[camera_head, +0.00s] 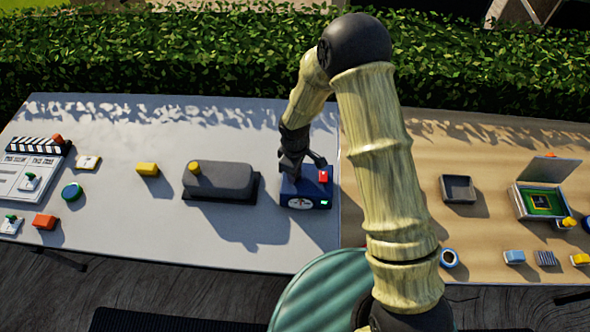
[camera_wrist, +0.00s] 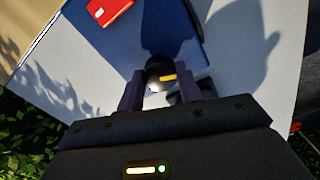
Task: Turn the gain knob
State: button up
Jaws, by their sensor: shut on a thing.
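The gain knob (camera_wrist: 160,74) is a dark round knob with a yellow mark, seen in the wrist view between my fingers. It sits on a blue box (camera_wrist: 144,30), which also stands on the white table in the head view (camera_head: 318,190). The box has a round dial (camera_head: 299,203) and a green light on its front, and a red block (camera_head: 323,176) on top. My gripper (camera_wrist: 165,88) is shut on the knob, one finger on each side. In the head view my gripper (camera_head: 303,167) is over the box and hides the knob.
A dark grey case (camera_head: 220,180) with a yellow knob lies left of the box. A wooden table with a grey tray (camera_head: 458,189) adjoins on the right. A hedge runs behind.

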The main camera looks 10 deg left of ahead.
dwell(0.3)
jog(key=o, duration=1)
jog(key=shift+r, duration=0.15)
notch_tip(320, 180, up, 17)
jog(key=shift+r+b, duration=0.1)
jog(key=shift+b, duration=1.15)
jog(key=shift+d, duration=0.1)
jog(key=s+d+m+t, duration=0.1)
jog(key=s+d+m, duration=0.2)
jog(key=d+m, duration=0.2)
jog(key=s+d+r+m, duration=0.1)
jog(key=s+d+m, duration=0.3)
jog(key=d, duration=0.5)
jog(key=s+d+r+m+t, duration=0.1)
jog(key=s+d+m, duration=0.3)
jog(key=d, duration=0.4)
jog(key=shift+s+m+t, duration=0.15)
jog(key=shift+m+t, duration=0.15)
jog(key=shift+m, duration=0.6)
